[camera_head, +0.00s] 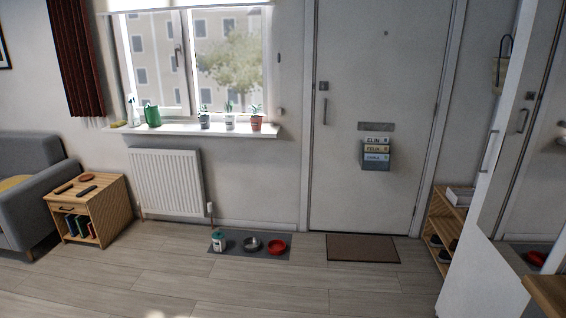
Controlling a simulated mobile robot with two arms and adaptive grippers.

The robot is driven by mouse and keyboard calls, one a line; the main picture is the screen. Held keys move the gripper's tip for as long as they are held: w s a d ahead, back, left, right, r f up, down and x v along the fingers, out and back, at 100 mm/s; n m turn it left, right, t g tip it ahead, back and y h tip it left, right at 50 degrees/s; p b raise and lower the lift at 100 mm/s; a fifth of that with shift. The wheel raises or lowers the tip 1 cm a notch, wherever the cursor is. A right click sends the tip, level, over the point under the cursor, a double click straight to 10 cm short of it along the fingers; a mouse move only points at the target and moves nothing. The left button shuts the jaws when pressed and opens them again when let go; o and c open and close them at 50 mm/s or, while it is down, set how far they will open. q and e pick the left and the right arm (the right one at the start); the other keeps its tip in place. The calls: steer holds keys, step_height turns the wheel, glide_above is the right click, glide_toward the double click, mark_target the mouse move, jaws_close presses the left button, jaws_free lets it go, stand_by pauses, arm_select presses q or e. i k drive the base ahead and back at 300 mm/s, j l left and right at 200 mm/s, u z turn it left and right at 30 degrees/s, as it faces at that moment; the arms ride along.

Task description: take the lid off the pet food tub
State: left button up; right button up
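The pet food tub (219,241) is a small white and teal container. It stands upright on a dark grey mat (230,255) on the floor below the window, near the mat's left end. Its top appears covered by a lid, but the tub is too small in view to make out the lid's edge or any grip on it. A metal bowl (251,244) and a red bowl (277,247) stand to its right on the same mat. Neither of my grippers is in view, and nothing touches the tub.
A radiator (167,183) hangs behind and left of the mat. A wooden side table (88,210) and grey sofa (30,195) stand at left. A brown doormat (363,248) lies before the door. Shoe shelves (447,225) stand at right. The floor in front is clear.

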mark_target(218, 235)
steer(key=i+j+u, duration=0.1)
steer(key=i+u, duration=0.2)
steer(key=i, duration=0.3)
steer(key=i+u, duration=0.3)
steer(key=i, duration=0.25)
steer(key=i+l+u, duration=0.3)
steer(key=i, duration=0.3)
